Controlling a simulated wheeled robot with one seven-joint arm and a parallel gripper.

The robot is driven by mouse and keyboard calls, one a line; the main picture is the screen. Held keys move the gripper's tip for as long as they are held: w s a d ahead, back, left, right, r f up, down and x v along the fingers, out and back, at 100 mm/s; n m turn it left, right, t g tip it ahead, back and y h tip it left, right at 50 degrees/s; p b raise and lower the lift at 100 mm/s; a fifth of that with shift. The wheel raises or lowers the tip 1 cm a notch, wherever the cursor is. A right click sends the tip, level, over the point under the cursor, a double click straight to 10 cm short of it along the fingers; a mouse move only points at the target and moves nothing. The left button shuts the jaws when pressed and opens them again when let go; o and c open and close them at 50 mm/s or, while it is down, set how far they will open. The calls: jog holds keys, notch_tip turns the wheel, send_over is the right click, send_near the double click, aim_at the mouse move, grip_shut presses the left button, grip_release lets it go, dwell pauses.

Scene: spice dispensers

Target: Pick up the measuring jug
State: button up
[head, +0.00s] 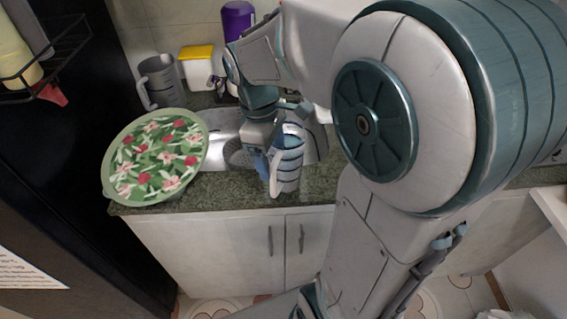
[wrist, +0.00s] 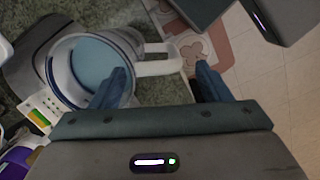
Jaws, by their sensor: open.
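The measuring jug (head: 289,165), pale with dark blue bands, stands upright near the counter's front edge, in front of the sink. In the wrist view its round opening with a blue-grey inside (wrist: 98,62) is at upper left, and its white handle (wrist: 160,66) points right. My gripper (head: 266,164) is at the handle side of the jug. In the wrist view my gripper (wrist: 161,72) is open, with one blue finger overlapping the jug's rim and the other right of the handle. The handle lies across the gap; I cannot tell whether a finger touches it.
A green floral round tray (head: 155,155) lies on the counter at left. The sink (head: 222,130) is behind the jug. A grey jug (head: 160,84), a yellow-lidded container (head: 197,70) and a purple bottle (head: 238,20) stand at the back. Cabinet doors (head: 245,245) are below.

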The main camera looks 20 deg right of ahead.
aim_at(283, 167)
jog(key=f, duration=0.4)
jog(key=shift+s+d+f, duration=0.15)
jog(key=shift+s+d, duration=0.1)
jog(key=shift+s, duration=0.1)
grip_shut()
jog(key=shift+r, duration=0.2)
